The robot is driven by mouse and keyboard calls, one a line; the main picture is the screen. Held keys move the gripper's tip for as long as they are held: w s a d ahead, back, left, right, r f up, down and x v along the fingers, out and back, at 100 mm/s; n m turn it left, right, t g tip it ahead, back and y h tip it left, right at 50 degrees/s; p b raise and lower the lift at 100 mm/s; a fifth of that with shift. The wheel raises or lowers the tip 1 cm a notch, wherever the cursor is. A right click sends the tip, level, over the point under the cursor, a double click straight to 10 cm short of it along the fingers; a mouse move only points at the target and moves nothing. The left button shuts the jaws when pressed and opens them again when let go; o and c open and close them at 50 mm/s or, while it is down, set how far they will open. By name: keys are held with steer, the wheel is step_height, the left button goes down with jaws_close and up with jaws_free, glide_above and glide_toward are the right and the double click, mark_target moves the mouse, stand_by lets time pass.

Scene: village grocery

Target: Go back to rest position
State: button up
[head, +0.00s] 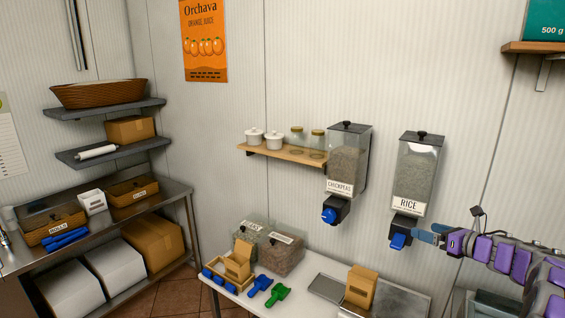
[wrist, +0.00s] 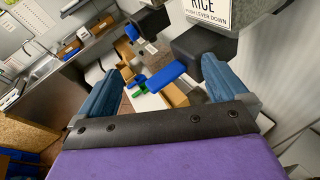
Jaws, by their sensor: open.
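My gripper (head: 428,233) is at the right in the head view, with its blue fingertips beside the blue lever (head: 398,241) of the rice dispenser (head: 414,178). In the wrist view my gripper (wrist: 157,97) has its two blue fingers spread wide, with nothing held between them. The rice lever (wrist: 165,75) shows between and beyond the fingers there. I cannot tell whether a finger touches it.
The chickpeas dispenser (head: 347,160) hangs left of the rice one, beside a wooden wall shelf (head: 290,154) with jars. Blue and green scoops (head: 278,294) and clear bins (head: 282,256) crowd the table's left part. A steel bench (head: 150,204) stands at the left wall.

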step_height(320, 180, up, 9)
steer(key=w+a+m+t+h+b, duration=0.25)
steer(key=m+h, duration=0.35)
steer(key=m, duration=0.5)
steer(key=s+a+m+g+h, duration=0.15)
steer(key=s+m+h, duration=0.3)
steer(key=m, duration=0.45)
steer(key=s+a+f+m+g+y+b, duration=0.1)
steer(key=s+a+f+m+g, duration=0.4)
steer(key=s, duration=1.2)
steer(key=s+a+f+m+g+y+b, duration=0.1)
steer(key=s+a+f+m+g, duration=0.4)
steer(key=s, duration=1.2)
steer(key=s+a+f+m+g+y+b, duration=0.1)
steer(key=s+a+f+m+g+b, duration=0.2)
steer(key=s+a+f+m+g, duration=0.3)
steer(key=s+a+f+m, duration=0.3)
steer(key=s+a+f, duration=0.4)
steer(key=s+a, duration=0.3)
steer(key=shift+s+f+m, duration=0.35)
steer(key=shift+s+m, duration=0.05)
steer(key=shift+s, duration=0.15)
